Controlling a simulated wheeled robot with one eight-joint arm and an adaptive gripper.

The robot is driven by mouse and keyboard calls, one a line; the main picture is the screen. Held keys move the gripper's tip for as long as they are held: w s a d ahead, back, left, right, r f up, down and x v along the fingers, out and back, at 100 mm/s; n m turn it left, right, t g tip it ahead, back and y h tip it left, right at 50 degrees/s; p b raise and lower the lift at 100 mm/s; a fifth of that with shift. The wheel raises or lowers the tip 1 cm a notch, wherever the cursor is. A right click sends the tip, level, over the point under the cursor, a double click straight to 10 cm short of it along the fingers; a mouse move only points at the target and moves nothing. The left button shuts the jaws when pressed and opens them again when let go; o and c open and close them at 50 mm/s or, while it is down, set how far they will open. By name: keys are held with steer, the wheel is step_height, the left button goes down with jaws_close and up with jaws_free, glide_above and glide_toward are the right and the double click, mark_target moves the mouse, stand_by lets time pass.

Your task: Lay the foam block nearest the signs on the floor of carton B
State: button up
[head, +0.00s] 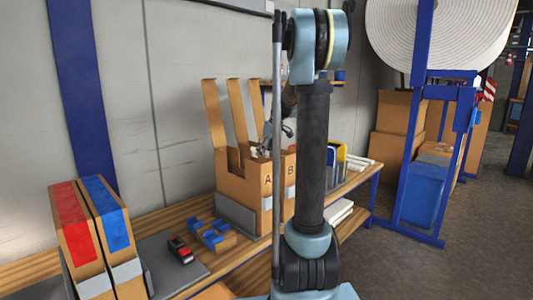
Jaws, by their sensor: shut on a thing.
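Carton A (258,190) stands open on the bench with tall flaps up. Carton B (289,192) stands just right of it, mostly hidden behind my arm and a thin grey pole. My gripper (268,139) is small and partly hidden, low over the carton tops. It is shut on a pale piece that looks like a foam block (264,150). The picture does not show clearly which carton it is over. Blue and yellow panels, perhaps the signs (338,154), stand right of my arm. White slabs (361,162) lie beside them.
A tape dispenser (180,250), blue-topped pieces (211,234) and two tall boxes with red and blue tops (92,225) stand left on the bench (240,262). More white slabs (340,212) lie on the lower shelf. A blue rack (430,160) stands right.

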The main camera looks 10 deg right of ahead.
steer(key=o, duration=0.8)
steer(key=shift+o, duration=0.2)
steer(key=v, duration=1.1)
steer(key=shift+r, duration=0.35)
steer(key=shift+s+d, duration=0.15)
